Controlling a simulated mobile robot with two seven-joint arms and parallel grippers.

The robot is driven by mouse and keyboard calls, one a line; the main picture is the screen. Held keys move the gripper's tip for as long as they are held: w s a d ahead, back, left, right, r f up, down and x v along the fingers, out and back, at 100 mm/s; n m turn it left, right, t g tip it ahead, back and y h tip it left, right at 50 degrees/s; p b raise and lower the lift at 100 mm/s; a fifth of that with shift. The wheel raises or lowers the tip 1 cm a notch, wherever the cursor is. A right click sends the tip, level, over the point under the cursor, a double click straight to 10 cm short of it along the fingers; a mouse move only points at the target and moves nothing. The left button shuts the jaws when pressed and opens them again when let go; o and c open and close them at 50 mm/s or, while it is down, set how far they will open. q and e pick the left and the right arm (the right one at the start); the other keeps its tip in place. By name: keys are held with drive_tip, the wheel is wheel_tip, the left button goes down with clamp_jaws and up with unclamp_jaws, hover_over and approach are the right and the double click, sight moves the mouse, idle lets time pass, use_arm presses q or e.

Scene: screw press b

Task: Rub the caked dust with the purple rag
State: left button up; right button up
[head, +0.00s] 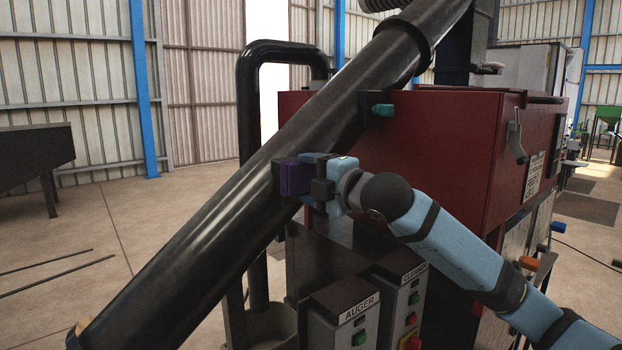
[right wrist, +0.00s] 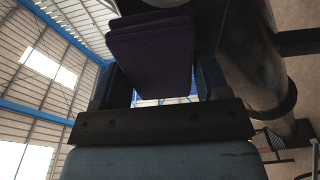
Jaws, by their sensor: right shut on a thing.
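The purple rag (head: 291,179) is a folded dark pad. It is held between the fingers of my right gripper (head: 308,175), against or very close to the side of the sloping black tube (head: 215,215). In the right wrist view the rag (right wrist: 152,50) sits between the two fingers of the gripper (right wrist: 152,85), with the tube (right wrist: 258,50) at the right. I cannot tell whether the rag touches the tube. I cannot make out the caked dust; the rag and gripper hide part of the tube. My left gripper is not in view.
A red machine housing (head: 450,150) stands behind my right arm. Below are control boxes labelled AUGER (head: 350,318) and CLEANER (head: 404,300). A bent black pipe (head: 248,100) rises behind the tube.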

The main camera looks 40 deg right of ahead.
sight(309, 193)
drive_tip(key=shift+w, duration=0.3)
drive_tip(key=shift+f, duration=0.1)
drive_tip(key=shift+f+b, duration=0.9)
drive_tip(key=shift+f, duration=0.85)
drive_tip(key=shift+r, duration=0.1)
wheel_tip(309, 193, up, 2)
drive_tip(key=p, duration=0.2)
drive_tip(key=shift+r+p, duration=0.2)
drive_tip(key=shift+p, duration=0.1)
drive_tip(key=shift+r+b, duration=0.4)
drive_tip(key=shift+r, duration=0.1)
drive_tip(key=shift+f, duration=0.1)
